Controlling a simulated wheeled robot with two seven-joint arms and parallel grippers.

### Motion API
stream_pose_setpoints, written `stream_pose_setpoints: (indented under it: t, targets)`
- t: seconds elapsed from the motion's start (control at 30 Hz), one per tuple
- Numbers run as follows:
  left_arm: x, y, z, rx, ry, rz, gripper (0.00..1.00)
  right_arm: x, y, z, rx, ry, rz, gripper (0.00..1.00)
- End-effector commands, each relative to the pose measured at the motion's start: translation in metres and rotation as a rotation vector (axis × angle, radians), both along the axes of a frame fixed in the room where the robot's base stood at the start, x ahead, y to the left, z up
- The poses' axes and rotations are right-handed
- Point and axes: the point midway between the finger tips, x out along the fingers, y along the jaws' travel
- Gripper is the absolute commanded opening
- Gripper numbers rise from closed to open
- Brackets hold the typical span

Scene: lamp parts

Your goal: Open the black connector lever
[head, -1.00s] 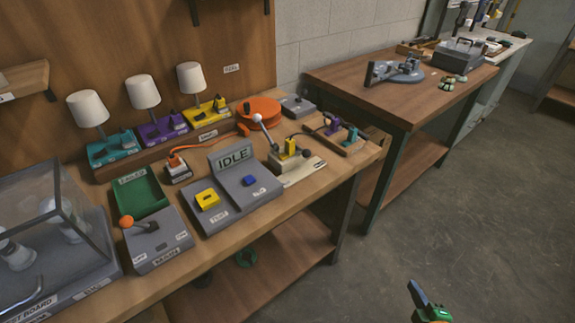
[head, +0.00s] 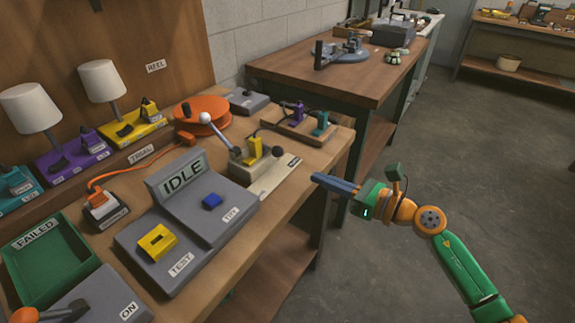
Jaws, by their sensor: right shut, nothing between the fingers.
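My right gripper (head: 336,184) is shut and empty, its blue-grey fingers pointing left, off the front edge of the bench and right of the press-like fixture in the picture. The fixture (head: 250,168) holds a yellow block (head: 254,148), with a long white-knobbed lever (head: 218,132) and a small black knob (head: 277,151) beside it. A small grey box (head: 107,211) with an orange plug and a dark part sits at the end of an orange cable. I cannot tell which dark part is the black connector lever. My left gripper is out of view.
On the bench are a grey IDLE console (head: 190,230), a green FAILED tray (head: 45,258), an orange reel (head: 202,116), lamps on coloured bases, and a wooden rack (head: 300,128) with purple and teal parts. A second table (head: 330,75) stands behind. Open floor lies right.

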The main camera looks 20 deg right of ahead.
Motion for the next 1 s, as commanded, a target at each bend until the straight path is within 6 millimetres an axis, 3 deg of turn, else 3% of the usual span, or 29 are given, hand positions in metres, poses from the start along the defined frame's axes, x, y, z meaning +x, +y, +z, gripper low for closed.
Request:
stream_pose_setpoints:
  t: [0.2,0.43,1.0]
  targets:
    - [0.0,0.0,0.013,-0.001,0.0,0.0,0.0,0.035,0.026,0.001,0.004,-0.002,0.001,0.0]
    - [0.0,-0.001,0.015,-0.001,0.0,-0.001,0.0,0.065,0.047,-0.006,0.005,0.0,-0.001,0.0]
    - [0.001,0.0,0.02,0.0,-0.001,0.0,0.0,0.074,0.054,-0.006,-0.003,0.007,0.0,0.0]
